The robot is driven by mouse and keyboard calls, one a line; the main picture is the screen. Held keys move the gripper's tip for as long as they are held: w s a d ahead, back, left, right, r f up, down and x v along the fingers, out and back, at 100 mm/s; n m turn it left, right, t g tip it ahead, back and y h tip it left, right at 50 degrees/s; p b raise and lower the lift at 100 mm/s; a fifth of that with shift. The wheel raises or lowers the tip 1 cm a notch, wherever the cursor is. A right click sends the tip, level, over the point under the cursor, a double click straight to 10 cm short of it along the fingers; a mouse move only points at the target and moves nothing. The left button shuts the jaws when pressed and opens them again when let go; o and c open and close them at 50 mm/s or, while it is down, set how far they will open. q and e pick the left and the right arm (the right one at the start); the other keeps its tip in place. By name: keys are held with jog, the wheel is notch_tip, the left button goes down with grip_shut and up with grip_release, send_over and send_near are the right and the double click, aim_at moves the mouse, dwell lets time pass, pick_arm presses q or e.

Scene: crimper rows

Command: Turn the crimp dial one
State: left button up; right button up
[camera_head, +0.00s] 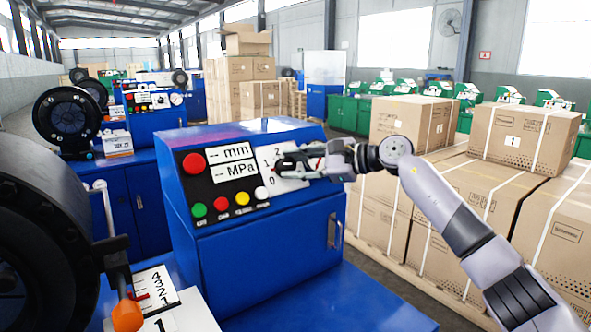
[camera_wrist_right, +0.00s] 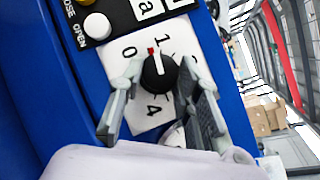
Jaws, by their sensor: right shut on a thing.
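The crimp dial is a black knob (camera_wrist_right: 158,76) with a red mark, on a white number plate (camera_wrist_right: 178,36) in the right wrist view. The red mark lies between the 0 and the 1, nearer the 1. The plate (camera_head: 266,155) also shows on the blue control box in the head view, where my gripper mostly hides the knob. My right gripper (camera_head: 290,165) reaches in from the right and is shut on the knob. In the wrist view its two fingers (camera_wrist_right: 160,92) stand on either side of the knob. My left gripper is not in view.
The blue control box (camera_head: 265,245) has red, green, yellow and white buttons and mm and MPa displays left of the plate. A black round crimper head (camera_head: 35,235) stands at the near left, beside an orange-tipped pointer (camera_head: 127,315). Cardboard boxes (camera_head: 525,137) fill the right.

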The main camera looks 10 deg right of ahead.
jog(key=shift+w+r+n+g+p, duration=0.1)
jog(key=shift+r+n+g+p, duration=0.25)
jog(key=shift+n+g+p, duration=0.45)
jog(key=n+g+h+p, duration=0.1)
jog(key=n+p, duration=0.2)
jog(key=shift+r+n, duration=0.1)
jog(key=shift+n, duration=0.3)
jog(key=shift+w+n+g+h+p, duration=0.1)
jog(key=shift+n+g+h+p, duration=0.4)
jog(key=shift+n+p, duration=0.55)
jog(key=shift+f, duration=0.2)
jog(key=o, duration=1.1)
jog(key=shift+o, duration=0.2)
jog(key=v, duration=1.2)
jog(key=shift+w, duration=0.2)
